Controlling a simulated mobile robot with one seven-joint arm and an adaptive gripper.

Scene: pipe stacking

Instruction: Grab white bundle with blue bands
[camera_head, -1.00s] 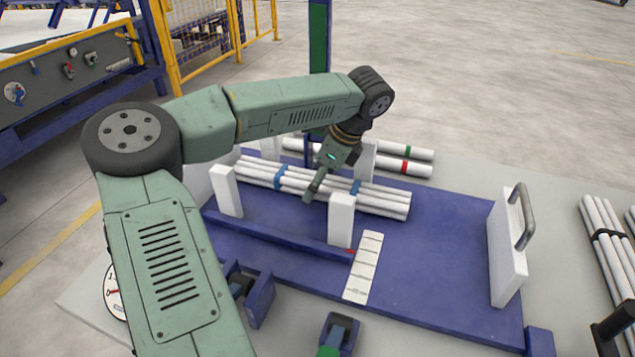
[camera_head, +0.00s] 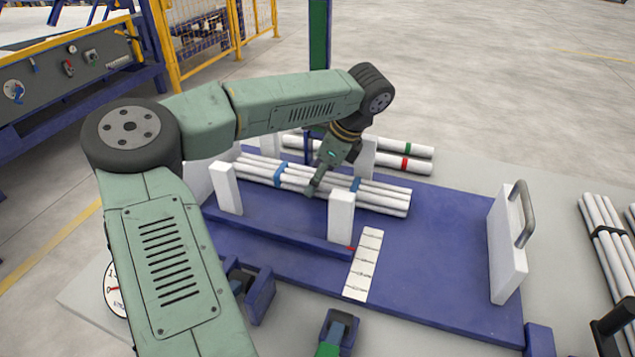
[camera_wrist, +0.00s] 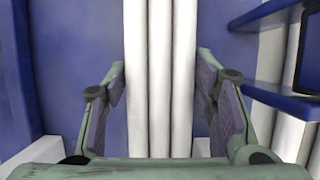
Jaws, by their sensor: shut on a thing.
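The white bundle (camera_head: 385,199) of several pipes lies across the blue fixture in the head view, between short white posts. It has two blue bands (camera_head: 280,174), one on each side of my gripper (camera_head: 313,188). My gripper reaches down over the middle of the bundle and is shut on it. In the wrist view the bundle (camera_wrist: 160,80) runs lengthwise between the two fingers of my gripper (camera_wrist: 160,95). The fingers sit close to its sides. The far finger is mostly hidden in the head view.
White posts (camera_head: 341,217) stand in front of and behind the bundle. Pipes with red and green bands (camera_head: 415,158) lie behind it. A white plate with a handle (camera_head: 508,245) stands to the right. Black-banded pipes (camera_head: 608,250) lie at far right. The blue fixture's right part (camera_head: 440,270) is clear.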

